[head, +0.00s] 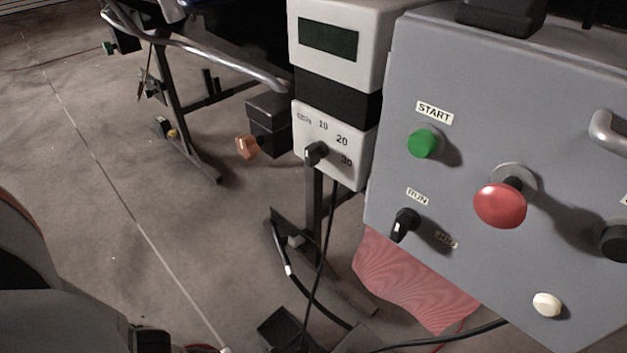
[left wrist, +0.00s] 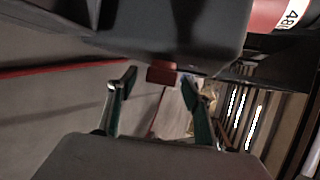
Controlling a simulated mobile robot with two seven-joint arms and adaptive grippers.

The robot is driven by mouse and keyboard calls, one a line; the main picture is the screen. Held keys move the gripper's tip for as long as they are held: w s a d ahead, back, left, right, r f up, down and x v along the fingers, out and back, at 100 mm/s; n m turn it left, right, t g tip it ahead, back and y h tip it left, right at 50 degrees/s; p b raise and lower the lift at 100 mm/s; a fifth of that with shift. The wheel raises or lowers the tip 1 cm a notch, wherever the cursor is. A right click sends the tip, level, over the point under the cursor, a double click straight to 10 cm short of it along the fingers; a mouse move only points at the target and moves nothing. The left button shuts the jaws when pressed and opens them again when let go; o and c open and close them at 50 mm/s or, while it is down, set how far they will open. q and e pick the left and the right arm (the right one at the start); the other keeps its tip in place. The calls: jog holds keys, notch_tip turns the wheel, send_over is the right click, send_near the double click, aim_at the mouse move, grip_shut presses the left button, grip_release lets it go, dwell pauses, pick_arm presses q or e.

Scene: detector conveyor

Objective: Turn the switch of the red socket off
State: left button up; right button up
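I cannot make out a socket with a switch for certain in either view. In the left wrist view, my left gripper (left wrist: 158,80) has its two fingers spread apart with a gap between them. A small dark-red block (left wrist: 161,72) shows at the gap between the fingertips, under a large dark housing (left wrist: 170,30). I cannot tell whether this block belongs to the red socket or whether a finger touches it. The left gripper does not show in the head view. My right gripper is in neither view.
A grey control panel (head: 470,100) carries a green button (head: 423,143), a red mushroom button (head: 500,205) and a black selector (head: 404,225). Left of it stands a white dial box (head: 345,165). Black cables (head: 325,250) hang below. Open floor (head: 150,240) lies at left.

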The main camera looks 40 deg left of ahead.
pick_arm(q)
jog(key=shift+w, duration=0.2)
jog(key=v, duration=1.2)
jog(key=shift+s, duration=0.1)
